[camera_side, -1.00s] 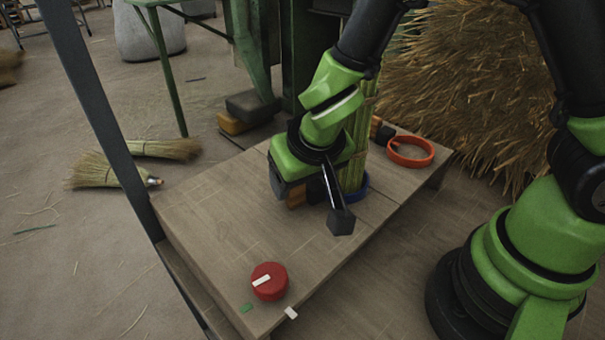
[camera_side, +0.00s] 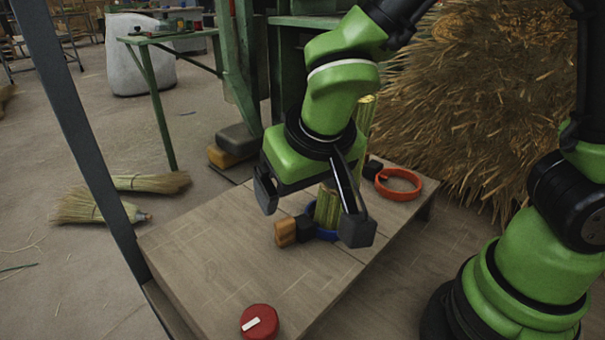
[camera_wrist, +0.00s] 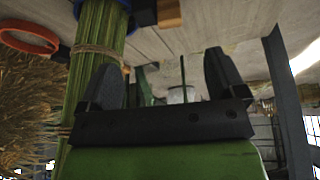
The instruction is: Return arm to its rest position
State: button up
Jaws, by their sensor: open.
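My gripper (camera_side: 312,212) is open and empty, raised above the wooden table (camera_side: 215,260) with its two black fingers spread wide. A bundle of straw stalks (camera_side: 326,208) stands upright in a blue ring (camera_side: 326,235), partly hidden behind my gripper in the side view. An orange-and-black block (camera_side: 286,232) sits beside the blue ring.
An orange ring (camera_side: 398,184) lies at the table's far right end beside a black block (camera_side: 373,169). A red knob (camera_side: 258,322) is at the near end. A large straw heap (camera_side: 470,110) stands behind. A grey post (camera_side: 75,130) rises at left. Brooms (camera_side: 100,205) lie on the floor.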

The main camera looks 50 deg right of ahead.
jog(key=s+d+r+m+t+y, duration=0.1)
jog(key=s+d+r+t+y, duration=0.1)
jog(key=s+d+r, duration=0.6)
jog(key=shift+s+r+t+y, duration=0.3)
jog(key=shift+s+r+y, duration=0.5)
jog(key=shift+s+r, duration=1)
